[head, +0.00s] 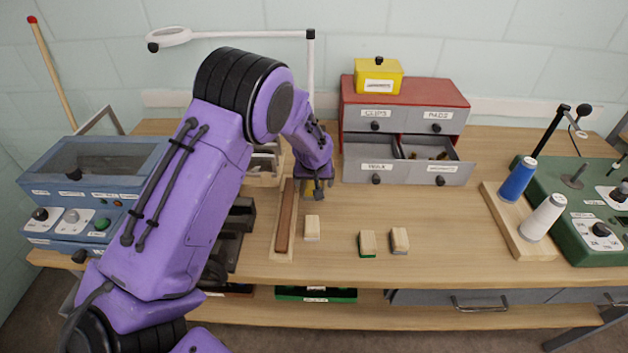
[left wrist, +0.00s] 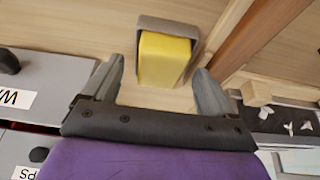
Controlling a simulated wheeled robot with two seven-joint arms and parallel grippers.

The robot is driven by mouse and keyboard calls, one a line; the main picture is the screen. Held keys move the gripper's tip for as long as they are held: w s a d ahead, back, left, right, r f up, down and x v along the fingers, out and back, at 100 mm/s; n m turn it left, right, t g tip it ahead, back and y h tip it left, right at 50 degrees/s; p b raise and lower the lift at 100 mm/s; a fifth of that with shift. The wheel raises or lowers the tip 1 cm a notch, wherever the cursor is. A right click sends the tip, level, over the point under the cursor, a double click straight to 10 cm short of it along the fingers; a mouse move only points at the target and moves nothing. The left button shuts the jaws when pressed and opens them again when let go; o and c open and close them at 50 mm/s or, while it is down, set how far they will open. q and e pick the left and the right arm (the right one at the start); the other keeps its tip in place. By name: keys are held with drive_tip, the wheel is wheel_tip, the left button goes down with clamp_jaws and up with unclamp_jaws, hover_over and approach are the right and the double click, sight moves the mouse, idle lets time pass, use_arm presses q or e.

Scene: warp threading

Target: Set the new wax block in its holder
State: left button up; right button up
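The yellow wax block (left wrist: 164,61) sits in a grey holder (left wrist: 168,25) in the left wrist view. The holder wraps its top edge and right side in that view. My left gripper (left wrist: 158,88) is open and empty. Its two fingers stand apart on either side of the block's near end, with gaps visible. It also shows in the head view (head: 315,188), pointing down at the table. My right gripper is in neither view.
A long brown bar (head: 286,216) lies just left of the block. Several small wooden blocks (head: 367,243) stand in front. A drawer cabinet (head: 405,100) with an open lower right drawer stands behind, a yellow box (head: 378,80) on top. Spools (head: 542,217) are at right.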

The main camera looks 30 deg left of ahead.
use_arm(q)
drive_tip(key=b+v, duration=0.1)
drive_tip(key=v, duration=0.9)
drive_tip(key=shift+r+b, duration=0.25)
drive_tip(key=shift+b, duration=0.1)
